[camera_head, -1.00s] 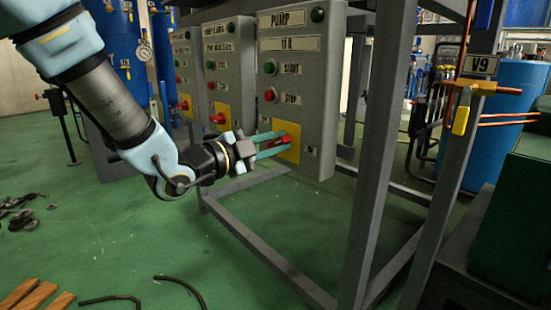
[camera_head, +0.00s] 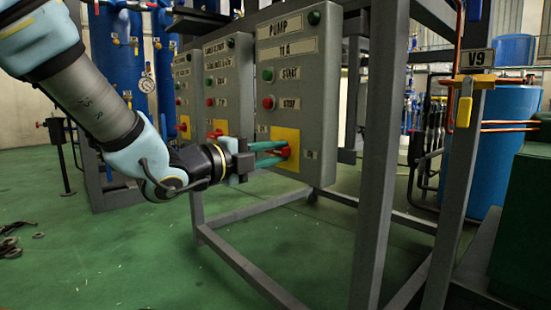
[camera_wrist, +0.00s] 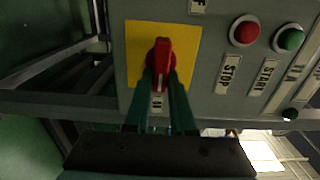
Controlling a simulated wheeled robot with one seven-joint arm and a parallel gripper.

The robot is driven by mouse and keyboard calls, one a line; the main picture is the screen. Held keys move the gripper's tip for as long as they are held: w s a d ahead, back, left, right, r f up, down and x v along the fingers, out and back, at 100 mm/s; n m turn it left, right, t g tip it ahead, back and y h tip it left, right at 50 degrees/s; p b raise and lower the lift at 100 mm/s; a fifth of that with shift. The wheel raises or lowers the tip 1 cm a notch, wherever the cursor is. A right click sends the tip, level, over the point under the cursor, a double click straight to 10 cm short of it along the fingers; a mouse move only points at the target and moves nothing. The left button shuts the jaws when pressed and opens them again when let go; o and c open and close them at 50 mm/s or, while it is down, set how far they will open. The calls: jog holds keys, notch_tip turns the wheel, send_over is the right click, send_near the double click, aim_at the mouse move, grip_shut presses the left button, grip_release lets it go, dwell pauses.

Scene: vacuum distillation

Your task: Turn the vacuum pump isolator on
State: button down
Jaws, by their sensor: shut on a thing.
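The pump isolator is a red rotary handle (camera_head: 286,152) on a yellow plate (camera_head: 288,135). It sits low on the grey panel (camera_head: 322,85) labelled PUMP 11 A. My gripper (camera_head: 276,153) reaches it from the left, with its green fingers on the handle. In the wrist view the red handle (camera_wrist: 162,55) stands upright in the picture, in line with the fingers. The fingertips of my gripper (camera_wrist: 161,80) close on its two sides near its lower end. The handle's position marks cannot be read.
A green start button (camera_head: 268,75) and a red stop button (camera_head: 268,102) are above the plate. Similar panels (camera_head: 228,60) stand to the left. A grey frame post (camera_head: 380,150) rises close on the right. The green floor (camera_head: 130,250) is open at front left.

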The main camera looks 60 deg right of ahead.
dwell(0.3)
jog(key=c, duration=0.8)
grip_release()
jog(key=shift+o, duration=0.2)
jog(key=p+v, duration=0.3)
jog(key=v, duration=0.8)
jog(key=shift+d, duration=0.1)
